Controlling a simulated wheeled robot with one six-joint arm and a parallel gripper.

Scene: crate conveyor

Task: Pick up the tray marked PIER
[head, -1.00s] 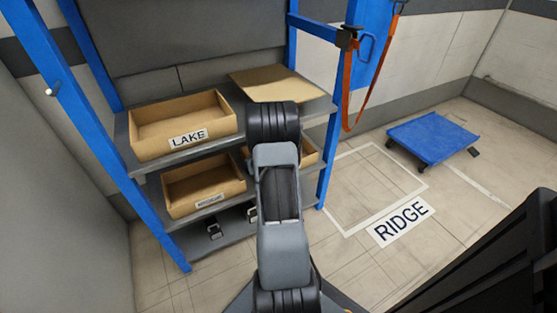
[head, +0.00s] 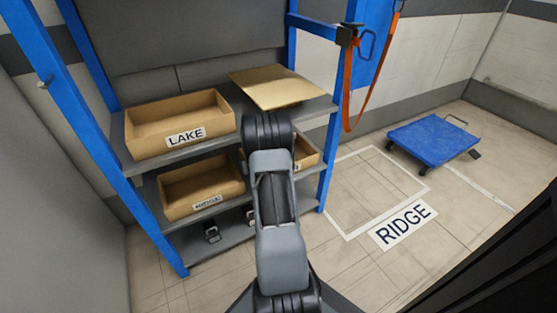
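No tray with a readable PIER mark shows. A tan tray marked LAKE (head: 160,147) stands on the left of the rack's upper shelf. Below it on the middle shelf stands a tan tray (head: 180,205) with a small label that I cannot read. Another tan tray (head: 308,150) shows right of it, mostly hidden behind my arm; only the end of its label shows. A flat tan board or closed box (head: 277,88) lies on the right of the upper shelf. My arm reaches up the middle of the view, and my gripper is not visible.
The shelving rack has blue posts (head: 88,140) and grey shelves. Small dark objects (head: 211,231) sit on the lowest shelf. A floor square labelled RIDGE (head: 403,226) is empty. A blue platform cart (head: 432,138) stands at the right. An orange strap (head: 349,92) hangs at the rack's right.

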